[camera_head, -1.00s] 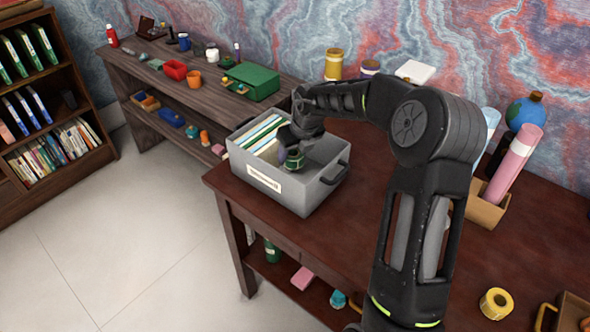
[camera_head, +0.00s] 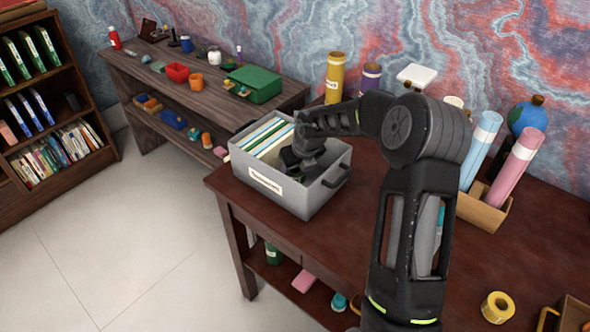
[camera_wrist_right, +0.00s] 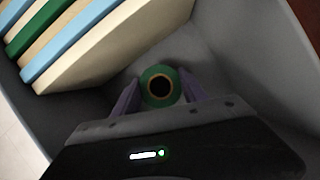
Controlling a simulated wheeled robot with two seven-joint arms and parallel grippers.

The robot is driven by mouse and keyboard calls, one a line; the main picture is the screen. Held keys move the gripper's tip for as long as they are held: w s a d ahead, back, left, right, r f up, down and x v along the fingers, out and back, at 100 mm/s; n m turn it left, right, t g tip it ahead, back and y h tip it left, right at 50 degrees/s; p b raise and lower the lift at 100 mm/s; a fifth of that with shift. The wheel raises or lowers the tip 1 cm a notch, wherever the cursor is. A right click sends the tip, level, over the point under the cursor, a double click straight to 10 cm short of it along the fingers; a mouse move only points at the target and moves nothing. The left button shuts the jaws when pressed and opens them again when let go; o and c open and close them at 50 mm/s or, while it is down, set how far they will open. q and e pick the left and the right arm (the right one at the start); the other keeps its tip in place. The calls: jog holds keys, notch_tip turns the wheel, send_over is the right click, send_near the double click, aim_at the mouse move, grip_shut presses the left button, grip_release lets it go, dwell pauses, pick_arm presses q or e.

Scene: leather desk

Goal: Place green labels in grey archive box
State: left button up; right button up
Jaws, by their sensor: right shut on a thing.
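The grey archive box (camera_head: 262,184) stands on the red-brown desk at its far left corner, with a white label on its front. Files in green, blue and cream (camera_head: 268,136) stand in its left part. My right gripper (camera_head: 301,172) is down inside the box, in the open part to the right of the files. In the right wrist view its fingers (camera_wrist_right: 160,95) are shut on a green roll of labels (camera_wrist_right: 158,86), seen end-on with a dark hole. In the head view my gripper and the box wall hide the roll. My left gripper is not in view.
A yellow tape roll (camera_head: 497,307) lies near the desk's front right. A holder with rolled tubes (camera_head: 484,208) and a globe (camera_head: 527,115) stand at the right back. A wooden side bench (camera_head: 150,66) with small items is behind left.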

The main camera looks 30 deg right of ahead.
jog(key=o, duration=1.4)
jog(key=shift+f, duration=0.1)
jog(key=shift+c, duration=0.2)
jog(key=shift+s+r, duration=0.1)
jog(key=shift+r, duration=0.35)
jog(key=v, duration=1.1)
jog(key=shift+r, duration=0.15)
